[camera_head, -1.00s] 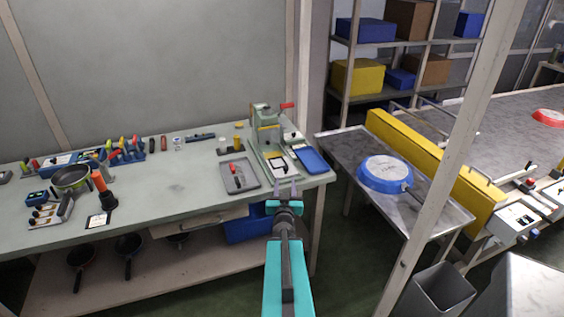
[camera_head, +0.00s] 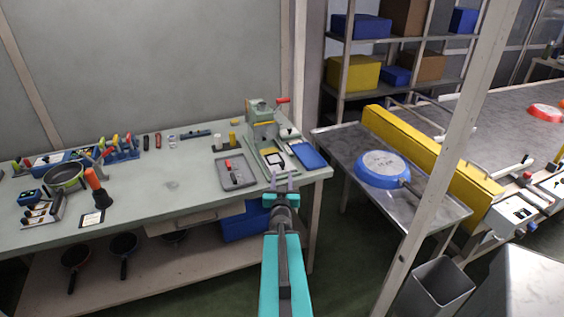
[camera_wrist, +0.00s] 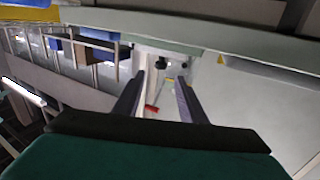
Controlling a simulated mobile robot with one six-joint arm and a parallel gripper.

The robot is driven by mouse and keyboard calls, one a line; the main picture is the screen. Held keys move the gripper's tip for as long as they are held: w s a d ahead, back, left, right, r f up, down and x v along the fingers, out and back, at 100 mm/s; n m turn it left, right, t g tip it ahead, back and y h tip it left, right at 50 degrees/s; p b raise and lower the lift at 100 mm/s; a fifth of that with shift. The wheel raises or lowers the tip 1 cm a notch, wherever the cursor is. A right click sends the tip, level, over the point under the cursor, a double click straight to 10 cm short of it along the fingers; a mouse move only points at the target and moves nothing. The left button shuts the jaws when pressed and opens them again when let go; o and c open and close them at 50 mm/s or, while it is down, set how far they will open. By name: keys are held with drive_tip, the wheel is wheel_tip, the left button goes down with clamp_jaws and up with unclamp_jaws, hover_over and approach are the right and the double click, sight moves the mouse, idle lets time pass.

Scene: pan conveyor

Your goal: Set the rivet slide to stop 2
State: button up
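A green-grey press (camera_head: 262,132) with a red-tipped lever (camera_head: 283,101) stands at the right end of the workbench. Its base reaches forward and carries a black-framed white plate. Left of it lies a grey tray (camera_head: 240,184) with a small red-and-black part (camera_head: 231,169). I cannot tell which part is the rivet slide, and no stop numbers are readable. My gripper (camera_head: 282,180) is open and empty, in front of the press base at the bench's front edge. In the wrist view its fingers (camera_wrist: 158,98) stand apart, with a red-ended rod (camera_wrist: 152,108) seen beyond between them.
A blue tray (camera_head: 308,155) lies right of the press. A blue pan (camera_head: 380,167) sits on the metal side table (camera_head: 340,142), beside a yellow barrier (camera_head: 420,155). A pale post (camera_head: 455,140) rises at right.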

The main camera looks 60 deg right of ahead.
sight(282, 165)
drive_tip(key=shift+b+x, duration=1.8)
drive_tip(key=shift+b, duration=3.05)
drive_tip(key=b, duration=0.2)
drive_tip(key=d+b, duration=0.1)
drive_tip(key=b, duration=0.1)
drive_tip(key=shift+w+f+b, duration=0.15)
drive_tip(key=shift+w+b, duration=0.15)
drive_tip(key=shift+b, duration=0.1)
drive_tip(key=shift+w+d, duration=0.2)
drive_tip(key=shift+d, duration=0.15)
drive_tip(key=shift+p+x, duration=0.3)
drive_tip(key=shift+x, duration=3.35)
drive_tip(key=shift+c, duration=0.5)
clamp_jaws()
